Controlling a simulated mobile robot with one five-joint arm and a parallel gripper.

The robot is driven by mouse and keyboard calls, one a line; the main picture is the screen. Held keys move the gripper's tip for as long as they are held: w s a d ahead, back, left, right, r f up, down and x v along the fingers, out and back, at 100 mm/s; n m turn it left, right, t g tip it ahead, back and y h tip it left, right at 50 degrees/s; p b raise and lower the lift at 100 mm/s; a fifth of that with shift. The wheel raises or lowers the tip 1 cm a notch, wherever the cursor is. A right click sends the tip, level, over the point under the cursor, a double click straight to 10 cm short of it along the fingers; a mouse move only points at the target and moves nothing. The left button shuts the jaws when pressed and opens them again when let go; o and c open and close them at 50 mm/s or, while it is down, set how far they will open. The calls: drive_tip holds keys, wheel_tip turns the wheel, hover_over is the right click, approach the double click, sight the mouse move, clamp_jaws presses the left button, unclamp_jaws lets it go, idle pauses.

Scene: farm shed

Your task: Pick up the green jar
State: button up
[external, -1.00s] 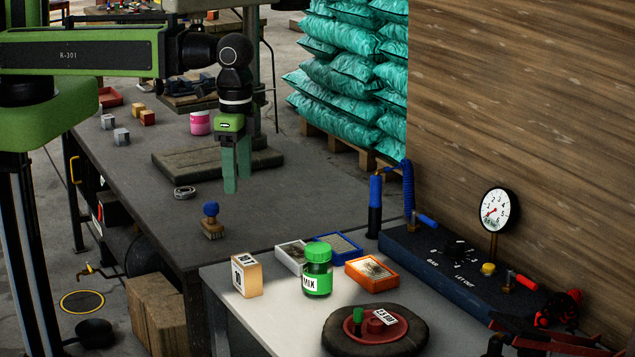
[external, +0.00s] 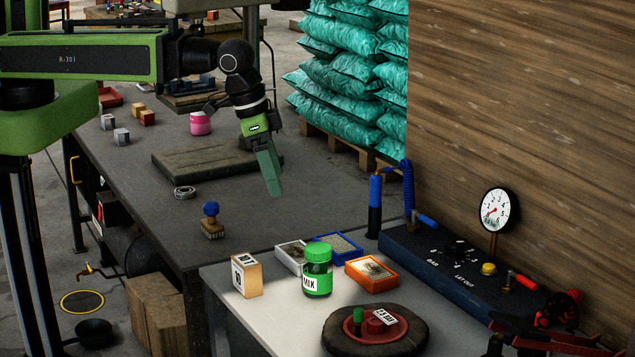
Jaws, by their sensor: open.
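The green jar (external: 318,271) has a bright green lid and a white label. It stands upright on the light grey table (external: 236,291) at the front. My gripper (external: 271,187) hangs tilted over the dark workbench, well above and behind the jar, apart from it. Its green fingers point down and to the right. They overlap in this view, so the gap between them is hidden; nothing shows held at their tips.
A tan labelled box (external: 247,275) stands left of the jar. White (external: 292,256), blue (external: 338,247) and orange (external: 371,273) boxes lie close behind and right. A gauge panel (external: 440,260) stands right.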

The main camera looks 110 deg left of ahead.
sight(318, 268)
drive_tip(key=shift+t, duration=0.7)
drive_tip(key=b+x, duration=0.6)
drive_tip(key=x, duration=0.1)
drive_tip(key=d+b+x, duration=0.1)
drive_tip(key=b+x, duration=0.5)
drive_tip(key=x, duration=0.1)
drive_tip(key=w+d+b+x, duration=0.1)
drive_tip(key=b+x, duration=0.5)
drive_tip(key=x, duration=0.1)
drive_tip(key=shift+w+d+f, duration=0.1)
drive_tip(key=c, duration=1.5)
